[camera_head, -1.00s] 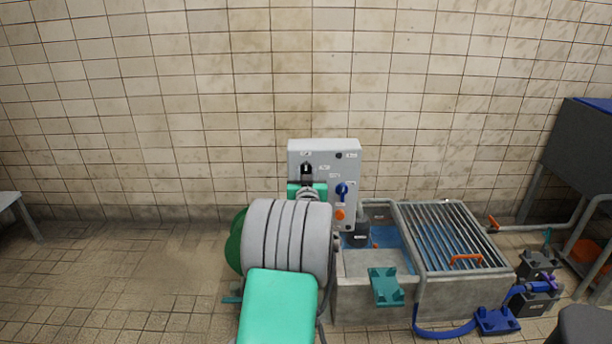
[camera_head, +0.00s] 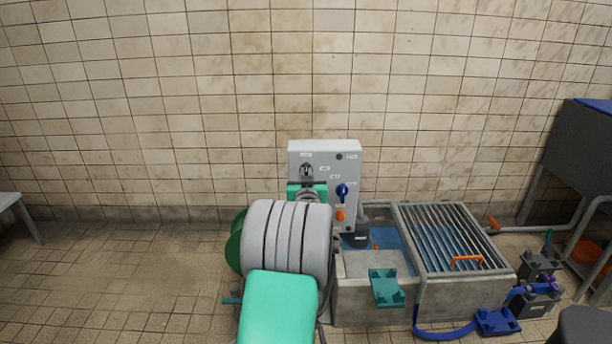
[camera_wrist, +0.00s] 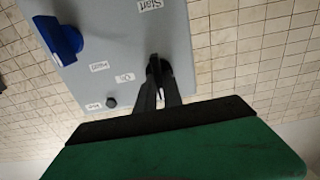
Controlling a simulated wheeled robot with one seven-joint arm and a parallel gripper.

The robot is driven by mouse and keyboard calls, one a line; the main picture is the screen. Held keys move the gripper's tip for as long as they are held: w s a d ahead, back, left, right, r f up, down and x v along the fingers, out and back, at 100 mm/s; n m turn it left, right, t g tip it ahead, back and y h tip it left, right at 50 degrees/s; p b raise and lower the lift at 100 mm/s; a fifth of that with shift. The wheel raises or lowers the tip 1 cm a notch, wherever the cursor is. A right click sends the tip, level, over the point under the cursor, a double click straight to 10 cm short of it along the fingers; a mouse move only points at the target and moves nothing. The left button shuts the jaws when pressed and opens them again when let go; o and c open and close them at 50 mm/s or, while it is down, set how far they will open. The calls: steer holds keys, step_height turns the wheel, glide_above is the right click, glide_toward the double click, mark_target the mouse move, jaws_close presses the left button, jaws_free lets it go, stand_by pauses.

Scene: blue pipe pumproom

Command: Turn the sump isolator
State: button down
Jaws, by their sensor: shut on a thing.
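A light grey control panel (camera_head: 325,160) stands by the wall in the head view, and its face fills the upper left of the wrist view (camera_wrist: 120,35). My gripper (camera_head: 307,172) is at the panel's upper left, at a dark rotary switch. In the wrist view its two black fingers (camera_wrist: 159,78) are closed on the switch (camera_wrist: 155,64), which they mostly hide. A blue rotary handle (camera_head: 342,192) sits lower on the panel, apart from my gripper; it also shows in the wrist view (camera_wrist: 63,40). I cannot tell the switch's exact angle.
An orange button (camera_head: 340,215) is below the blue handle. A small black knob (camera_head: 339,156) is at the panel's upper right. A concrete sump (camera_head: 375,315) with a metal grating (camera_head: 450,235) stands to the right.

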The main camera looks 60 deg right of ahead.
steer(key=shift+s+m+b, duration=0.1)
steer(key=shift+m+b, duration=0.2)
steer(key=m+b, duration=0.2)
steer(key=m, duration=0.3)
steer(key=m+b, duration=0.2)
steer(key=m, duration=0.4)
steer(key=m+b, duration=0.2)
steer(key=m, duration=0.4)
steer(key=shift+s+d+f, duration=0.1)
steer(key=shift+s+d, duration=0.1)
steer(key=shift+s, duration=0.1)
steer(key=shift+m, duration=0.3)
steer(key=c, duration=1.8)
jaws_free()
steer(key=shift+d, duration=0.1)
steer(key=o, duration=0.3)
steer(key=shift+f, duration=0.15)
